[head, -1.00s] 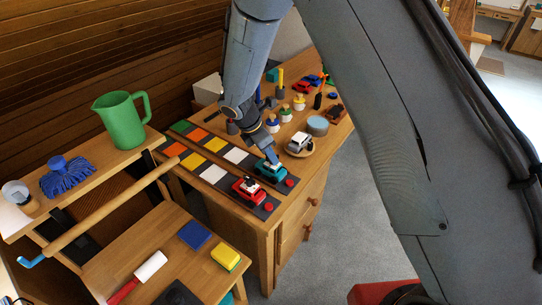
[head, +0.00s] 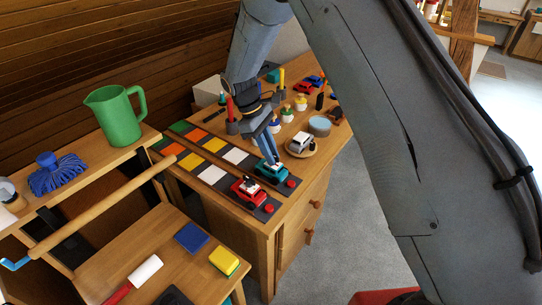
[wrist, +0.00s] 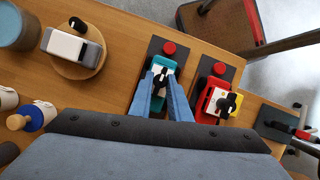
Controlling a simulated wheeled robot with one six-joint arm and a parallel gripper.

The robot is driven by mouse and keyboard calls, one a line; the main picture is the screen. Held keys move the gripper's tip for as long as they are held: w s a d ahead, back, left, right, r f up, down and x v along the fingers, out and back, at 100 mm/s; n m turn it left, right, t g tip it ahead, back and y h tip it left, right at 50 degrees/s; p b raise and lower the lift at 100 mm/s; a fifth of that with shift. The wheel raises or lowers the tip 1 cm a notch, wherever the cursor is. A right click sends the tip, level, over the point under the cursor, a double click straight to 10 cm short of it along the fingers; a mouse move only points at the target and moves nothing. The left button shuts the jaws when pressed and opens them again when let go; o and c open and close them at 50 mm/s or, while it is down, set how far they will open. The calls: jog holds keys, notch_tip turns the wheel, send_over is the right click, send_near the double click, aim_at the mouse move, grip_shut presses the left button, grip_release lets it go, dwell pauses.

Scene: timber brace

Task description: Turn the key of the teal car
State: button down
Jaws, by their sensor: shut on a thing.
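The teal car (head: 271,173) stands on a dark track strip on the wooden cabinet top, beside the red car (head: 248,191). In the wrist view the teal car (wrist: 154,72) has a black key (wrist: 160,78) standing up from its top. My gripper (head: 272,160) reaches down onto the teal car from above. In the wrist view the fingertips of my gripper (wrist: 162,80) are on either side of the key and shut on it. The fingers hide part of the car's body. The red car in the wrist view (wrist: 213,100) also has a black key on its top.
Red buttons (wrist: 169,48) sit at the strip ends. A white and grey car (head: 301,143) stands on a round wooden plate left of the teal car in the wrist view. Coloured tiles (head: 214,144) line the strips. The cabinet's front edge is close by.

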jog(key=shift+w+m+g+y+b, duration=0.1)
jog(key=shift+m+g+y+b, duration=0.3)
jog(key=shift+m, duration=1.1)
jog(key=c, duration=1.7)
grip_release()
jog(key=shift+o, duration=0.2)
jog(key=shift+r, duration=0.1)
jog(key=b+v, duration=0.2)
jog(key=v, duration=0.5)
jog(key=shift+r, duration=0.25)
jog(key=shift+w+a, duration=0.1)
